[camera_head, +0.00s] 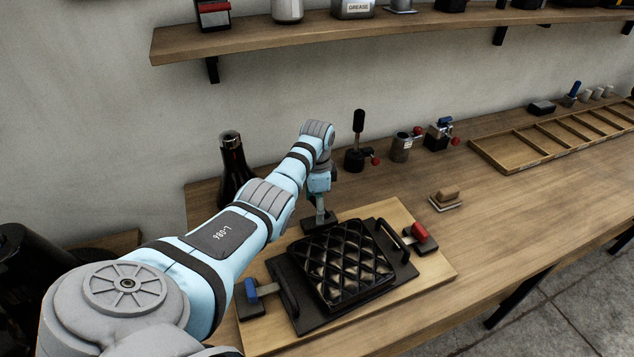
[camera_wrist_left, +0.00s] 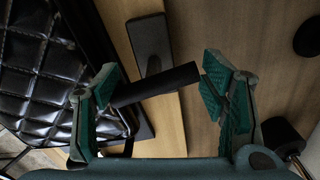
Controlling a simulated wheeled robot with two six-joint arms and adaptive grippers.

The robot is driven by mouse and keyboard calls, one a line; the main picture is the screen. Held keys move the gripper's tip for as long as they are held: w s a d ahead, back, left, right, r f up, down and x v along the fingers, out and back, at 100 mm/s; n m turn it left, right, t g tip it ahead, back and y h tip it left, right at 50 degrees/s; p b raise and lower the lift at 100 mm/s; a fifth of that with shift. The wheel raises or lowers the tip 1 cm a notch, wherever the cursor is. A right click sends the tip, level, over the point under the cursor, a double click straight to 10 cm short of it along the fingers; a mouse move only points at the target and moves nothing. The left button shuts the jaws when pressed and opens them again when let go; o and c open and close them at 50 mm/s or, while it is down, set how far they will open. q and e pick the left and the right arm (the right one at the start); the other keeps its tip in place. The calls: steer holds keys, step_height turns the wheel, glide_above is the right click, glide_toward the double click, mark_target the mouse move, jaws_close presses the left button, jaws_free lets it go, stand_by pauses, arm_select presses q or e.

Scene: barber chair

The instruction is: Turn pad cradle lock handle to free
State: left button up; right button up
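The black quilted pad (camera_head: 345,265) lies on a dark cradle plate (camera_head: 310,318) on a light wooden board; it also shows in the left wrist view (camera_wrist_left: 40,80). A dark block (camera_head: 318,222) stands at the board's far edge, under my left gripper (camera_head: 319,198). In the left wrist view, a black cylindrical handle (camera_wrist_left: 155,85) beside the dark block (camera_wrist_left: 150,42) spans the gap between the open green-padded fingers of my left gripper (camera_wrist_left: 163,95). Its ends are close to both pads; I cannot tell whether they touch. My right gripper is out of view.
A red-handled block (camera_head: 420,237) and a blue-handled block (camera_head: 258,301) flank the cradle. A dark bottle (camera_head: 233,170) and a black lever stand (camera_head: 357,150) stand behind. A small brush-like item (camera_head: 445,198) lies to the right.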

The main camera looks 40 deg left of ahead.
arm_select(q)
steer(key=shift+d+f, duration=0.3)
steer(key=shift+d, duration=0.05)
steer(key=shift+c, duration=1.1)
steer(key=shift+w, duration=0.1)
steer(key=c, duration=0.3)
steer(key=shift+d, duration=0.1)
jaws_close()
steer(key=shift+w+d+r, duration=0.1)
steer(key=shift+r, duration=0.05)
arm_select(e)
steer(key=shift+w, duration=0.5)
arm_select(q)
steer(key=shift+r, duration=0.1)
